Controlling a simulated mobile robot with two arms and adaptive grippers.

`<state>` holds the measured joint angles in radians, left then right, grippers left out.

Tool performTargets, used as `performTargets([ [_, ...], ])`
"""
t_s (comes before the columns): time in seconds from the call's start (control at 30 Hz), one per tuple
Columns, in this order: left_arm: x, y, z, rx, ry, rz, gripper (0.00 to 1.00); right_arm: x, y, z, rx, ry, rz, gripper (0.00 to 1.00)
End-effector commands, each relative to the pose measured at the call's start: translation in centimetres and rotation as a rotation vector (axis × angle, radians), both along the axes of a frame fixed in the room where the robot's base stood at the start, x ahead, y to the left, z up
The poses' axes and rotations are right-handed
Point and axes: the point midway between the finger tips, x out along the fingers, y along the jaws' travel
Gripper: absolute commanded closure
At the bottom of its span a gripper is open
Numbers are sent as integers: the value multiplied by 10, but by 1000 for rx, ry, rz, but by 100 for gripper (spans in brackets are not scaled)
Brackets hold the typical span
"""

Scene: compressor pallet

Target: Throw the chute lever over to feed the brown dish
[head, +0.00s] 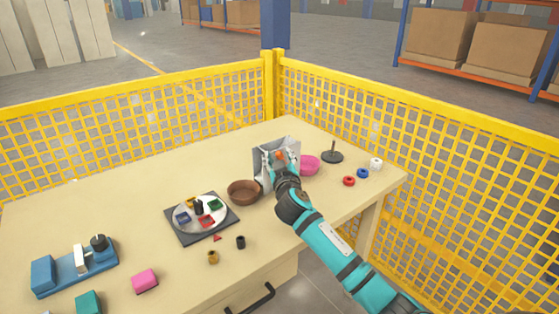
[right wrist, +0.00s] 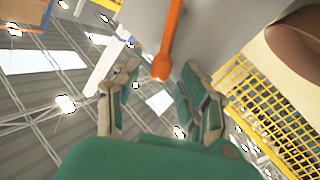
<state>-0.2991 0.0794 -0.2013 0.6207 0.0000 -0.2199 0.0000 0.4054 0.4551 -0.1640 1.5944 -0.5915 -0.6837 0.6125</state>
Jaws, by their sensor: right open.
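The grey chute (head: 264,160) stands near the back of the table. Its orange lever (head: 280,155) shows small in the head view, partly behind my gripper. In the right wrist view the orange lever (right wrist: 171,40) reaches down from the top, its rounded end near the gap between my fingertips. My right gripper (head: 279,165) is in front of the chute, its fingers (right wrist: 160,72) apart with no visible contact on the lever. The brown dish (head: 243,192) sits left of the chute and also shows in the right wrist view (right wrist: 301,38). My left gripper is out of view.
A pink dish (head: 310,165) lies right of the chute, near a dark peg stand (head: 332,157) and several rings. A dark board (head: 183,236) with a plate of coloured pieces lies at left. Yellow mesh fencing (head: 150,115) runs behind the table.

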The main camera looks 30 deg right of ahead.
Motion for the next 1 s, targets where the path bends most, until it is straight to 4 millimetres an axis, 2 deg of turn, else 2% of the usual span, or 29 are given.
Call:
performTargets([
  [0.27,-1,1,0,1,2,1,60,2,-1,0,0,0,0,58],
  [0.37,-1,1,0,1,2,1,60,2,-1,0,0,0,0,68],
  [0.6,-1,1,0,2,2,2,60,2,-1,0,0,0,0,99],
  [1.0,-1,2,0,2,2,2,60,2,0,0,4,1,1,100],
])
